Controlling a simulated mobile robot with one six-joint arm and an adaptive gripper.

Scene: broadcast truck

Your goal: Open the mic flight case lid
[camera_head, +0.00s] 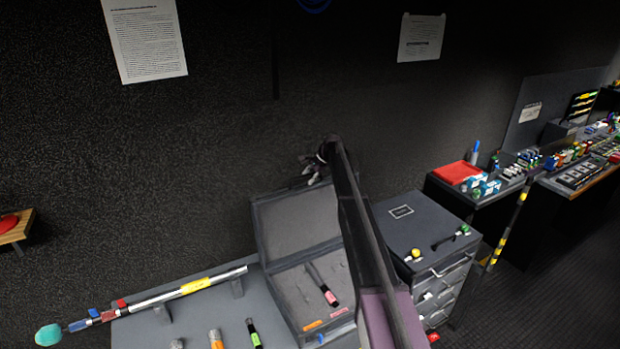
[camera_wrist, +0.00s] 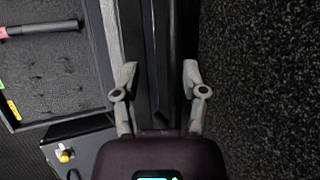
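The mic flight case (camera_head: 290,285) stands on the grey worktop, with its lid (camera_head: 296,222) raised at the back, close to the wall. A microphone with a pink band (camera_head: 322,284) lies in the dark foam inside. My gripper (camera_head: 318,168) is at the lid's top edge, towards its right end; my arm hides part of the case's right side. In the wrist view my gripper (camera_wrist: 160,75) has its two fingers spread apart. A dark ridged edge runs between and below them; whether they touch it I cannot tell. The foam (camera_wrist: 55,70) shows at the left.
A boom pole (camera_head: 160,300) and several microphones lie on the worktop (camera_head: 140,328) left of the case. A grey drawer cabinet (camera_head: 425,230) with small knobs stands to the right. The textured wall (camera_wrist: 260,90) is close beside my gripper. A red item (camera_head: 457,172) lies on the farther desk.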

